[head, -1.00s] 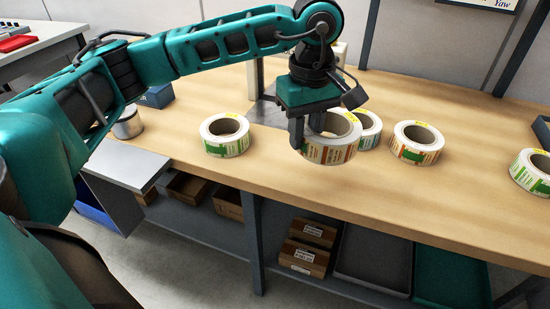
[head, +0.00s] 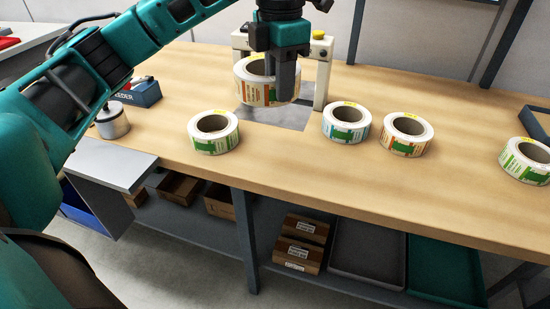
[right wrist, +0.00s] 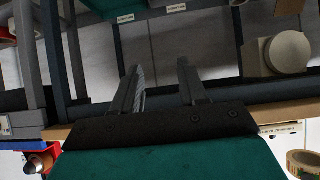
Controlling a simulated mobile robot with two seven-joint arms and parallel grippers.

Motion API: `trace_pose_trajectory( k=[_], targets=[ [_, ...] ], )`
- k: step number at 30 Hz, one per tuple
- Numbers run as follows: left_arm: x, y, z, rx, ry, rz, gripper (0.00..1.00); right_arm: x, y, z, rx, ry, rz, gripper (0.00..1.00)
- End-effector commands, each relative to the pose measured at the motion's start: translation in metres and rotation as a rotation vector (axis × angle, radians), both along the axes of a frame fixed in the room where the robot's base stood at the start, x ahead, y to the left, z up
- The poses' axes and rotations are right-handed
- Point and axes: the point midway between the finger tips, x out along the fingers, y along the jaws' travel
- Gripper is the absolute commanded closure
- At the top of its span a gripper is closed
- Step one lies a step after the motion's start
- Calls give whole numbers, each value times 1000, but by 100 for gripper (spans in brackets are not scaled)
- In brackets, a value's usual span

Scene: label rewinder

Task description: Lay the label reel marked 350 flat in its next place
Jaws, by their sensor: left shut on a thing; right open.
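My left gripper (head: 283,86) is shut on a white label reel (head: 254,90) with orange and green print, held level above the grey plate (head: 283,117). One finger shows in front of the reel's right side. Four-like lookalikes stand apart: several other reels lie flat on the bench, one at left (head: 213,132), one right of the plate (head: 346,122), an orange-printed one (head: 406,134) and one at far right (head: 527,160). The number on each is too small to read. My right gripper (right wrist: 160,82) is open and empty in the right wrist view.
A white frame with a yellow button (head: 319,60) stands behind the grey plate on the wooden bench (head: 340,180). A metal can (head: 112,122) and a blue box (head: 143,92) are at left. Trays and cartons (head: 300,245) sit below. The front bench strip is clear.

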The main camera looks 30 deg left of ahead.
Motion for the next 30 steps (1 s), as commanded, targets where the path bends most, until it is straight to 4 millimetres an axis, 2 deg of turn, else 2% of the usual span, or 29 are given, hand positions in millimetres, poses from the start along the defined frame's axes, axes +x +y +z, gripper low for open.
trace_pose_trajectory(
  k=[1,3,12,20,27,30],
  targets=[
    [-1,-1,-22,-1,6,-3,100,1,2,-8,5,0,3,57],
    [-1,0,-40,-2,5,-3,100,2,7,-8,14,-2,8,57],
    [0,0,-109,1,2,-3,100,9,14,-3,27,-12,19,57],
    [0,0,-130,0,-1,-4,100,9,14,-5,25,-10,20,57],
    [-1,0,-164,1,2,-3,100,9,13,-8,22,-10,24,57],
    [0,0,-169,1,-3,-4,100,10,13,-7,22,-12,25,57]
  ],
)
